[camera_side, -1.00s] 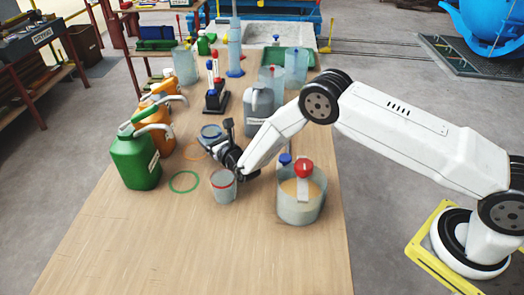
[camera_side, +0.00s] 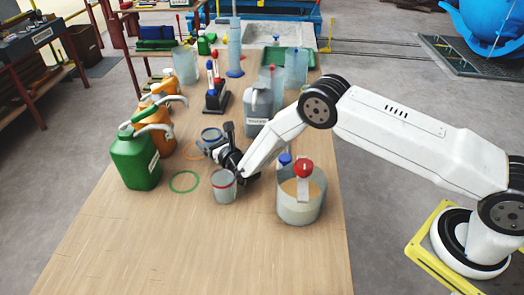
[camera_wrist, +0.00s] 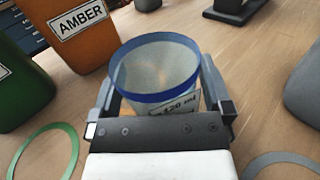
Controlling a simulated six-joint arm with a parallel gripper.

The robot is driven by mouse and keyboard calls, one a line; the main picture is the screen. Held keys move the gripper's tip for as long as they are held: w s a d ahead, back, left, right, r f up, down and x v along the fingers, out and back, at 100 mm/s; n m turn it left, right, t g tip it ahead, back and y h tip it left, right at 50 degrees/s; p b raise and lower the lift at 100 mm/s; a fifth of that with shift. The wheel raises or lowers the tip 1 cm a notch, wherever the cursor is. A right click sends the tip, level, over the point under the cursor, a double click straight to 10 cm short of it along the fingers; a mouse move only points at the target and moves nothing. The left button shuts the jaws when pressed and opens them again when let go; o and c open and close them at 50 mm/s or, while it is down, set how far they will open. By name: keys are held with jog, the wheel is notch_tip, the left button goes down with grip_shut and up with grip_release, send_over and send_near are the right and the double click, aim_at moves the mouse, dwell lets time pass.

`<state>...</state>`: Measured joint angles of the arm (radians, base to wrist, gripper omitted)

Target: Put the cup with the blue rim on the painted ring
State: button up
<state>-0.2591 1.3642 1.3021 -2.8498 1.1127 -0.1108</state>
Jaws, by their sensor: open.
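The cup with the blue rim (camera_wrist: 158,75) stands upright between the two fingers of my gripper (camera_wrist: 160,98) in the wrist view. The jaws are open, with one finger on each side of it; contact cannot be told. In the side view this cup (camera_side: 211,134) is partly hidden by my gripper (camera_side: 222,142). The green ring also shows in the wrist view (camera_wrist: 70,150).
Green (camera_side: 135,163) and orange (camera_side: 158,130) jugs line the left edge. The table's front is clear.

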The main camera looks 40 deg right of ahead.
aim_at(215, 131)
jog(key=shift+r, duration=0.15)
jog(key=shift+s, duration=1.05)
jog(key=r, duration=0.3)
jog(key=s+r, duration=0.1)
jog(key=r, duration=0.1)
jog(key=shift+r, duration=0.95)
